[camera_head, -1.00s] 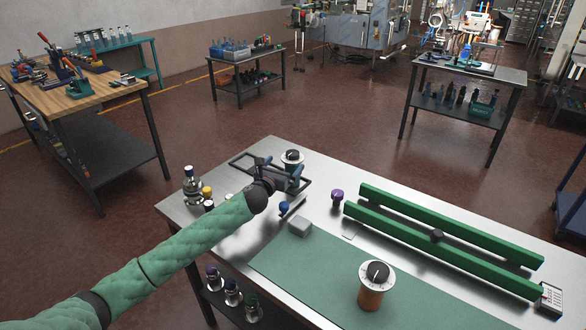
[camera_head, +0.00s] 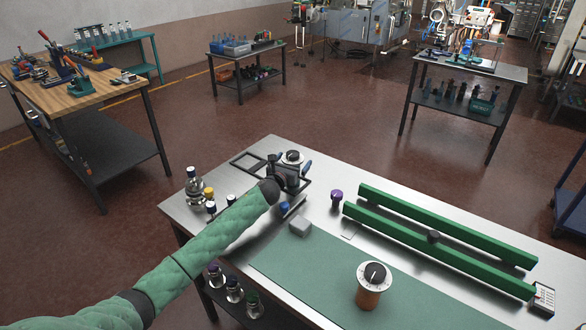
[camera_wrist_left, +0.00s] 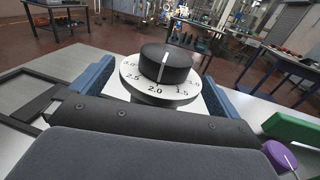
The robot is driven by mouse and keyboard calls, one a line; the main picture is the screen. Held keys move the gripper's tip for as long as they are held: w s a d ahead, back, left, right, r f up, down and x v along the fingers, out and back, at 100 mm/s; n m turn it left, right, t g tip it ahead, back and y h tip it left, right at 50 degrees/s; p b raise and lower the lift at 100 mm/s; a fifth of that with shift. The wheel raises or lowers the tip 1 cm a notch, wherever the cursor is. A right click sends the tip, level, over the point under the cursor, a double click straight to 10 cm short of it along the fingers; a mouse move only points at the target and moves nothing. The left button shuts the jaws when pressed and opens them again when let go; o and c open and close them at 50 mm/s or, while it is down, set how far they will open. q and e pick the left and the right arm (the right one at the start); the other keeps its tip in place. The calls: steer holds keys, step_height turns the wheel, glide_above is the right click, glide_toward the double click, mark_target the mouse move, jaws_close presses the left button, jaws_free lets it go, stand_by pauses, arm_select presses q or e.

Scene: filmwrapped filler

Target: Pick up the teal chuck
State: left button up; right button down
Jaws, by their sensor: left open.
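No clearly teal chuck surface shows in either current view. A chuck-like piece with a white numbered dial and black knob (camera_head: 292,156) stands at the table's far left end; its lower body is hidden. My left gripper (camera_head: 289,169) is open at this piece, its blue fingers to either side. In the left wrist view the black knob (camera_wrist_left: 166,64) and white dial (camera_wrist_left: 157,90) lie between the spread fingers; I cannot tell whether they touch. A similar dial piece with a copper-orange body (camera_head: 368,296) stands on the green mat. My right gripper is not in view.
A black frame (camera_head: 247,161) lies around the gripper area. Small bottles (camera_head: 195,186) stand to its left. A blue cap (camera_head: 284,208), a grey block (camera_head: 300,227) and a purple knob (camera_head: 337,197) are nearby. Green rails (camera_head: 445,226) run along the right. The green mat (camera_head: 320,262) is mostly clear.

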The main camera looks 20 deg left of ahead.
arm_select(q)
steer(key=shift+w, duration=0.15)
steer(key=shift+a, duration=0.1)
steer(key=c, duration=1.6)
steer(key=shift+r, duration=0.1)
steer(key=shift+r, duration=0.1)
